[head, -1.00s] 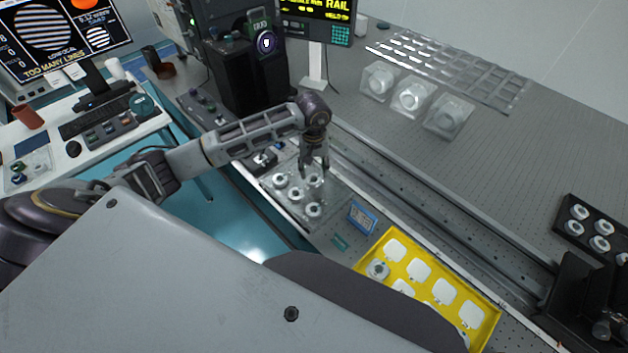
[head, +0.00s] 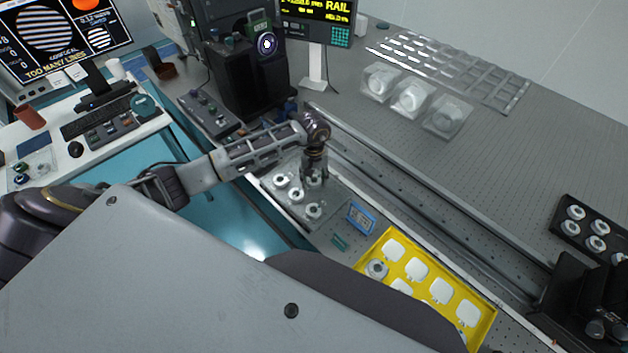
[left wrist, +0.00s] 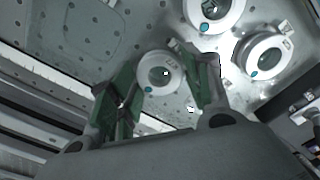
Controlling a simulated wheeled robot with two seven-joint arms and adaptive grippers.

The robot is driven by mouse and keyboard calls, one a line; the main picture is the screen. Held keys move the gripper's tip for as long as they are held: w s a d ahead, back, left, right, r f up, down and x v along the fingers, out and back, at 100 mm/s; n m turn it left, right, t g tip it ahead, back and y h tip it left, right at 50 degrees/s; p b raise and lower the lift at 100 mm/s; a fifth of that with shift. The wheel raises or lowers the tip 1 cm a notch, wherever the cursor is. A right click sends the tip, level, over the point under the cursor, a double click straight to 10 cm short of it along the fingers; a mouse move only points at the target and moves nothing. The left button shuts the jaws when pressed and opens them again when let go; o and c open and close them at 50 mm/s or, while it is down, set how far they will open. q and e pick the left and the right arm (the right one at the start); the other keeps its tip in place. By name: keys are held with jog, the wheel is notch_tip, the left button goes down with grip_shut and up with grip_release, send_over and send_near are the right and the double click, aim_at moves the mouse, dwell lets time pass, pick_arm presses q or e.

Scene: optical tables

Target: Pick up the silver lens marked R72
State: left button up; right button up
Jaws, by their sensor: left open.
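Several silver ring-shaped lenses sit on a clear tray (head: 326,213) on the optical table; their markings are too small to read. My left gripper (head: 315,180) points down over the tray's far right lens. In the left wrist view, the open left gripper (left wrist: 163,88) has its green-padded fingers on either side of one silver lens (left wrist: 159,73), apart from each other. Two other lenses, one at the top (left wrist: 212,10) and one at the right (left wrist: 262,57), lie beside it. Which one is R72 cannot be told. My right gripper is not in view.
A blue-framed label (head: 361,217) stands between the trays. A long rail runs behind. A black rack with lenses (head: 597,228) is at far right.

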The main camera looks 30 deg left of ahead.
aim_at(314, 179)
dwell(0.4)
pick_arm(q)
jog(key=c, duration=0.7)
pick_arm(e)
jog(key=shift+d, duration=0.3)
pick_arm(q)
notch_tip(314, 179, up, 8)
jog(key=shift+r+b, duration=0.15)
jog(key=shift+b, duration=0.55)
jog(key=shift+r, duration=0.85)
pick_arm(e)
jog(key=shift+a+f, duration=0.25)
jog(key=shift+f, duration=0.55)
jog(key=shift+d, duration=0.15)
